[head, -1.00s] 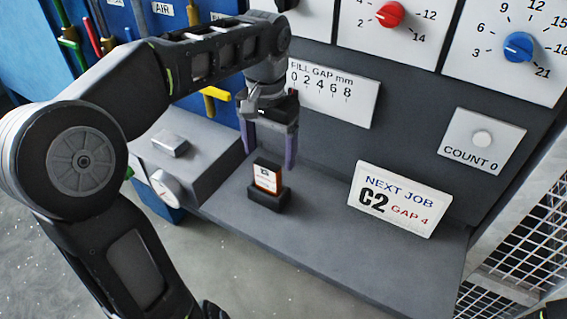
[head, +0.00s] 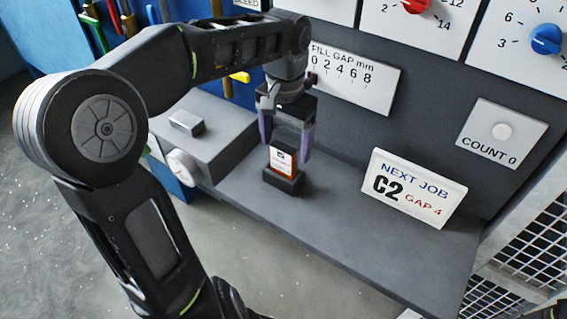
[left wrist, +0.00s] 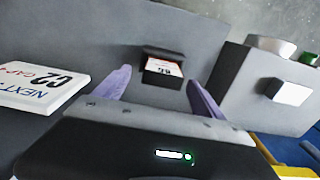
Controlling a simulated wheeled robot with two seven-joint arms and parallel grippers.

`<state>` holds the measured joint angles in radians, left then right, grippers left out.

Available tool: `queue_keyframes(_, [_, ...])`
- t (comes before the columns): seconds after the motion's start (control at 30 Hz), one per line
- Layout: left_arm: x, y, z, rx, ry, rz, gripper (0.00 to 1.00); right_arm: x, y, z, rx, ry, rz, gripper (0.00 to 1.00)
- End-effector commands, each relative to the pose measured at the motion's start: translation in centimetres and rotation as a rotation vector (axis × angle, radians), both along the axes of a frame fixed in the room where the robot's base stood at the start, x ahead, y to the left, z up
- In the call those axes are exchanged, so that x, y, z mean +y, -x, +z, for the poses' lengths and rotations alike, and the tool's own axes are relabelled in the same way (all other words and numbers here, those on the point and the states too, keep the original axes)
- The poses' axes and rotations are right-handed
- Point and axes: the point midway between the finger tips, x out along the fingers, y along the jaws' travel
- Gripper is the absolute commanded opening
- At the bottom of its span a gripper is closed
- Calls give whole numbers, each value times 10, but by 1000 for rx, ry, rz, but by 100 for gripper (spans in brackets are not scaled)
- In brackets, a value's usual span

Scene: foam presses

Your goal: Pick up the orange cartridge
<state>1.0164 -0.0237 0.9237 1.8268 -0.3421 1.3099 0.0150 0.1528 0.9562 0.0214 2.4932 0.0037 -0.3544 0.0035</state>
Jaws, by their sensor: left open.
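The orange cartridge (head: 283,161) stands upright in a small black holder (head: 284,183) on the grey shelf. It has a white label on its face. My left gripper (head: 286,145) is open and empty, with its purple fingers pointing down around the cartridge's top end in the head view. In the left wrist view the cartridge (left wrist: 164,67) shows between and beyond the two fingertips of the gripper (left wrist: 158,80), apart from both. How far the fingers reach down beside it is hard to tell. My right gripper is out of view.
A "NEXT JOB C2 GAP 4" sign (head: 413,189) stands on the shelf to the right. A raised grey block (head: 225,148) with a dial (head: 183,167) and a metal piece (head: 187,122) is to the left. The panel wall with a fill-gap scale (head: 352,80) rises behind.

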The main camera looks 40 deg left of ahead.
Motion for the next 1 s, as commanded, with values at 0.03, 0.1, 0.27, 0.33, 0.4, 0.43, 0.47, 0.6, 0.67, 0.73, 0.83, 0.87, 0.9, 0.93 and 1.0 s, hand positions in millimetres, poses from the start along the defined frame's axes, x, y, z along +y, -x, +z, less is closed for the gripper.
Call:
queue_keyframes(0.03, [1, 1, -3, 4, 1, 1, 80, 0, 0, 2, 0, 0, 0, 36])
queue_keyframes(0.1, [2, 2, -11, 5, 2, 1, 80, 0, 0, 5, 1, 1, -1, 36])
queue_keyframes(0.27, [4, 3, -37, 5, 3, 1, 80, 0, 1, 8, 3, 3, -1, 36])
queue_keyframes(0.33, [4, 2, -44, 4, 2, -1, 80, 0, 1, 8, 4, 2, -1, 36])
queue_keyframes(0.4, [4, 2, -49, 2, 2, 1, 80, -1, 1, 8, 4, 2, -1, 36])
queue_keyframes(0.43, [4, 2, -49, 1, 1, 1, 80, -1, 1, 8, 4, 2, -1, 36])
queue_keyframes(0.47, [4, 2, -50, 1, 1, 0, 80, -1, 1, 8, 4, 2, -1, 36])
queue_keyframes(0.6, [4, 2, -49, 0, 0, 0, 80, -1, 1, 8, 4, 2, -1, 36])
queue_keyframes(0.67, [4, 2, -49, 0, 0, 0, 80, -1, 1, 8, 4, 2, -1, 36])
queue_keyframes(0.73, [4, 2, -49, 0, 0, 0, 80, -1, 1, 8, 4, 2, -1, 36])
queue_keyframes(0.83, [4, 2, -49, 1, 0, 0, 80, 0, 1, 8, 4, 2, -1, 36])
queue_keyframes(0.87, [4, 2, -49, 1, 0, 0, 80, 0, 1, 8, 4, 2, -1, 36])
queue_keyframes(0.9, [4, 2, -49, 1, 0, 0, 80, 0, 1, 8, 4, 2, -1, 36])
queue_keyframes(0.93, [4, 2, -49, 1, 0, 0, 80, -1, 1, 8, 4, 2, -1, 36])
queue_keyframes(1.0, [4, 2, -49, 1, 0, 0, 80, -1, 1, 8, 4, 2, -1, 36])
